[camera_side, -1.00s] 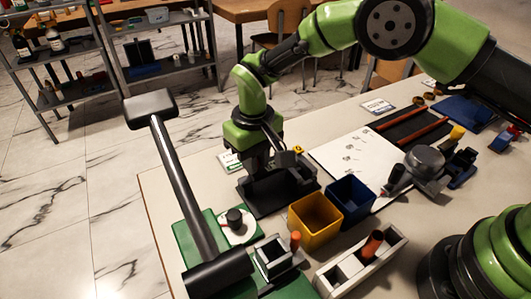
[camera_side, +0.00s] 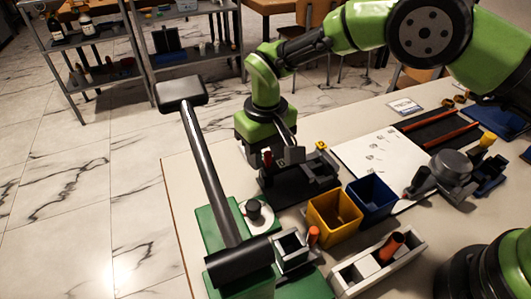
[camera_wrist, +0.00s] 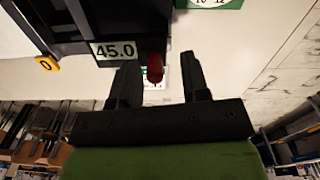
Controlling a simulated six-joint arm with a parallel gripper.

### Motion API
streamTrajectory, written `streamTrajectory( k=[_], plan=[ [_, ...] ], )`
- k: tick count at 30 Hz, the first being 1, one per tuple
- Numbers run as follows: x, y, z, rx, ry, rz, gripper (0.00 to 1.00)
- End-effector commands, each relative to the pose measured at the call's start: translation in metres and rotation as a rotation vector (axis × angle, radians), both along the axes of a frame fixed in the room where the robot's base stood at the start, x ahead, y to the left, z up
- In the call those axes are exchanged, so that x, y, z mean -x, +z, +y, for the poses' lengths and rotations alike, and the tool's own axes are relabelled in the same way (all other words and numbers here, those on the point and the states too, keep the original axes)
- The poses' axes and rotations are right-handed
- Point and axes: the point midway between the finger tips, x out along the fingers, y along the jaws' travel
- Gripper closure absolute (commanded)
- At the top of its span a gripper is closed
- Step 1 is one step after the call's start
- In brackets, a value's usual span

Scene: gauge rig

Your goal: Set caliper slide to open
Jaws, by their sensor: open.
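The caliper rig (camera_side: 283,186) is a dark fixture on the table below my gripper. In the wrist view its dark body (camera_wrist: 110,18) fills the upper left, with a "45.0" readout (camera_wrist: 115,50) and a yellow "0" tag (camera_wrist: 45,63). A red knob (camera_wrist: 155,67) shows between my fingertips in the picture; whether it lies between them in depth is unclear. In the side view the red knob (camera_side: 267,158) stands at the rig's left end. My gripper (camera_wrist: 159,70) is open, with a finger on either side of the knob; no contact is visible.
A yellow bin (camera_side: 335,218) and a blue bin (camera_side: 371,196) stand right of the rig. A black stand (camera_side: 210,175) rises in front at left over a green base. A white holder (camera_side: 380,265) with an orange peg is at front. A white sheet (camera_side: 375,155) lies behind.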

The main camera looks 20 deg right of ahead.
Motion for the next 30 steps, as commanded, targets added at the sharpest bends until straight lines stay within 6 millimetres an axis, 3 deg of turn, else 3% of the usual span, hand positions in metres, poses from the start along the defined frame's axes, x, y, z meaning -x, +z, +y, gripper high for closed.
streamTrajectory(
  k=[9, 15, 30],
  plan=[
    [-0.001, 0.062, 0.0, -0.003, 0.0, -0.006, 0.58],
    [0.0, 0.087, 0.0, -0.003, 0.001, -0.004, 0.58],
    [0.0, 0.092, 0.0, -0.001, 0.001, -0.002, 0.58]
  ],
)
